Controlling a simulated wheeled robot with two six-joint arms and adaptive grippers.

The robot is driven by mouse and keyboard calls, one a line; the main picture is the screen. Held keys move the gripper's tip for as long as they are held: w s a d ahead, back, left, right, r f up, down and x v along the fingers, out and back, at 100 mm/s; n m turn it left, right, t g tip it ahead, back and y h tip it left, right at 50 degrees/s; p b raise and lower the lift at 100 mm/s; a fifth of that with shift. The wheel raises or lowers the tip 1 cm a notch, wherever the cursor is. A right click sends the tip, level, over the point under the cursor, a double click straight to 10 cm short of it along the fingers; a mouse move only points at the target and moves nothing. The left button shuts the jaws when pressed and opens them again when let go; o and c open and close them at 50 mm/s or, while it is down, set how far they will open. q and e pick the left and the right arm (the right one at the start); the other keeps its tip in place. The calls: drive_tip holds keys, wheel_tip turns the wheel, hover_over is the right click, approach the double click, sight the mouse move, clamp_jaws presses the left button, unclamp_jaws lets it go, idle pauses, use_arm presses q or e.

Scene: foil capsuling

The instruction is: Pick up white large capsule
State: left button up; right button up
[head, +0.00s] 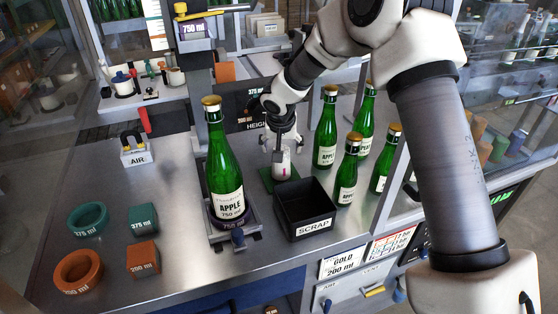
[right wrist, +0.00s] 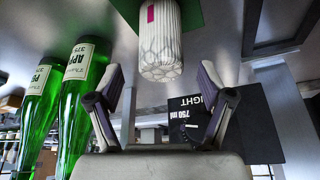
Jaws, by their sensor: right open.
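The white large capsule (head: 282,168) stands on a small green mat (head: 266,178) behind the scrap bin. It has a pink mark on its side. It also shows in the right wrist view (right wrist: 160,45), with its net-patterned end facing the camera. My right gripper (head: 279,150) is right at the capsule and partly covers it in the head view. In the right wrist view my right gripper (right wrist: 160,85) is open, its fingers spread to either side, and the capsule lies beyond the fingertips, roughly centred between them. My left gripper is not in view.
The black scrap bin (head: 306,208) stands just in front of the mat. Several green bottles (head: 326,130) stand to the right, close to my arm. A large bottle (head: 224,170) stands in a holder to the left. Rings and blocks (head: 143,258) lie at the front left.

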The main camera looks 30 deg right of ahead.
drive_tip(key=p+x, duration=0.2)
drive_tip(key=x, duration=0.2)
drive_tip(key=shift+w+d+f, duration=0.1)
drive_tip(key=shift+w+f, duration=0.05)
drive_tip(key=shift+w, duration=0.05)
drive_tip(key=shift+w+f, duration=0.15)
drive_tip(key=shift+f, duration=0.1)
drive_tip(key=shift+r, duration=0.1)
drive_tip(key=c, duration=0.8)
drive_tip(key=shift+r, duration=0.1)
wheel_tip(320, 180, up, 10)
drive_tip(key=shift+f+b, duration=0.15)
drive_tip(key=shift+b, duration=1.05)
